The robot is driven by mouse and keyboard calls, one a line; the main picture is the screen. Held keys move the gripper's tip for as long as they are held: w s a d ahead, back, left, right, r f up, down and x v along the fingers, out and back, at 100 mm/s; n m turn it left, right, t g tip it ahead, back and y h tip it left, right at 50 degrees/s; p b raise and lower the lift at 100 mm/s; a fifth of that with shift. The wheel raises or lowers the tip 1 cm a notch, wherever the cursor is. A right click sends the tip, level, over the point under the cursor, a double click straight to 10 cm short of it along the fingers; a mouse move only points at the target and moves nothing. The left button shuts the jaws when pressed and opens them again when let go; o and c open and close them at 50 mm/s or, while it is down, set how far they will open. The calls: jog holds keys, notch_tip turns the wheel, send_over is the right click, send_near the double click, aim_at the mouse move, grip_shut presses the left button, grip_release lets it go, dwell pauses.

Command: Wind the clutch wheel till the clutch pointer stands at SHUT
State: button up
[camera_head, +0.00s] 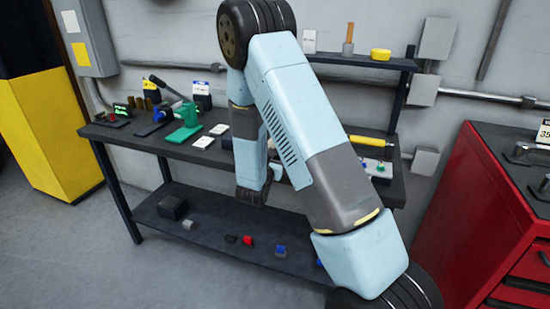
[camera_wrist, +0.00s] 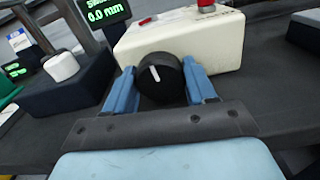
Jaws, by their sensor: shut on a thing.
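In the wrist view a round black knob (camera_wrist: 158,86) with a white pointer line sits on the front of a cream box (camera_wrist: 225,42). The line points up, tilted slightly left. My gripper (camera_wrist: 160,66) has its two blue fingers on either side of this knob and is shut on it. I cannot read a SHUT mark or tell whether this knob is the clutch wheel. In the head view my arm hides the gripper and the knob. A green device (camera_head: 184,124) with a blue part beside it stands on the bench, left of my arm.
In the wrist view a red button (camera_wrist: 206,4) tops the cream box. A dark box with a white knob (camera_wrist: 62,66) and a green-lit display (camera_wrist: 104,10) stand left. In the head view the bench (camera_head: 120,134) is crowded; a red cabinet (camera_head: 480,190) stands right.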

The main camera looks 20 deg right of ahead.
jog(key=shift+w+a+r+m, duration=0.1)
jog(key=shift+w+a+m, duration=0.1)
jog(key=shift+m, duration=0.4)
jog(key=o, duration=0.7)
jog(key=shift+c, duration=0.2)
jog(key=o, duration=0.4)
jog(key=shift+s+d, duration=0.1)
jog(key=shift+d, duration=0.05)
jog(key=shift+c, duration=0.2)
jog(key=shift+s, duration=0.15)
jog(key=v, duration=1.3)
jog(key=shift+s+a, duration=0.2)
jog(key=shift+a, duration=0.1)
